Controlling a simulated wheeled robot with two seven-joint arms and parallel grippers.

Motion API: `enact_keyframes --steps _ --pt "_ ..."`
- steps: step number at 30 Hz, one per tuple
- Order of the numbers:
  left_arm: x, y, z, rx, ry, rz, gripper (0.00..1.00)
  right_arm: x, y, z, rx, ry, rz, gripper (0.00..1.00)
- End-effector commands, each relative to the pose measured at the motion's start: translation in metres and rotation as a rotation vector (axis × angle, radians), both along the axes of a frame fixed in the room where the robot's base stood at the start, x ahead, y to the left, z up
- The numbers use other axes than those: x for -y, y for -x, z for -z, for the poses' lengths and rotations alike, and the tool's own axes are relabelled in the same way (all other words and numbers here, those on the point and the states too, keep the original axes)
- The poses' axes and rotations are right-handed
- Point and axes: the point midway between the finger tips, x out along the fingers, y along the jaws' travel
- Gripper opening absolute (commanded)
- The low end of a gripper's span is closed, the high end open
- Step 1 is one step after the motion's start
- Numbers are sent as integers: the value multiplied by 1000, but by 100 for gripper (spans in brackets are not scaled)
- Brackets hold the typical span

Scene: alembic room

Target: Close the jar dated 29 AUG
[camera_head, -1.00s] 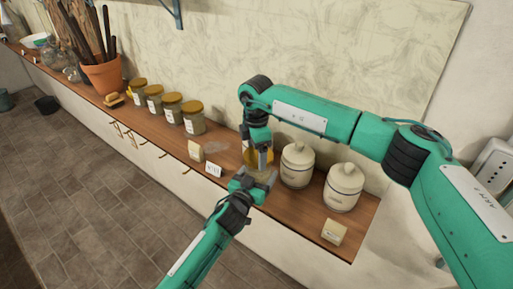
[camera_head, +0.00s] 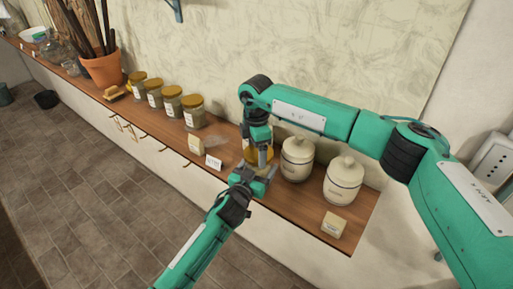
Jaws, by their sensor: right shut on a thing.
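A jar with a gold lid (camera_head: 251,155) stands on the wooden shelf behind my grippers and is mostly hidden. My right gripper (camera_head: 262,162) points straight down over it and is shut on the gold lid, as far as the small view shows. My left gripper (camera_head: 262,180) reaches up from below, close in front of the jar and just under the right fingers. Whether its jaws are open or shut on the jar is hard to see. The jar's date label is hidden, so I cannot read it.
Several gold-lidded jars (camera_head: 173,103) stand in a row at left on the shelf (camera_head: 292,221). Two cream canisters (camera_head: 297,160) stand close at right. Small cards (camera_head: 214,162) sit along the front edge. A terracotta pot (camera_head: 103,70) with dark sticks is farther left.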

Motion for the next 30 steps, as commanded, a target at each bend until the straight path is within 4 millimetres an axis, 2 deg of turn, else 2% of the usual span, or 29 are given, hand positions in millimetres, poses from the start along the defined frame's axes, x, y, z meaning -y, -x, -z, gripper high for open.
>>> enact_keyframes --steps 25,26,29,30 --pt "0 0 1 0 -1 -1 36 0 0 11 -1 0 0 59" --pt "0 0 1 0 -1 -1 13 0 0 11 -1 0 0 82" --pt "0 0 1 0 -1 -1 13 0 0 11 0 0 0 100" --pt "0 0 1 0 -1 -1 13 0 0 11 0 0 0 100"
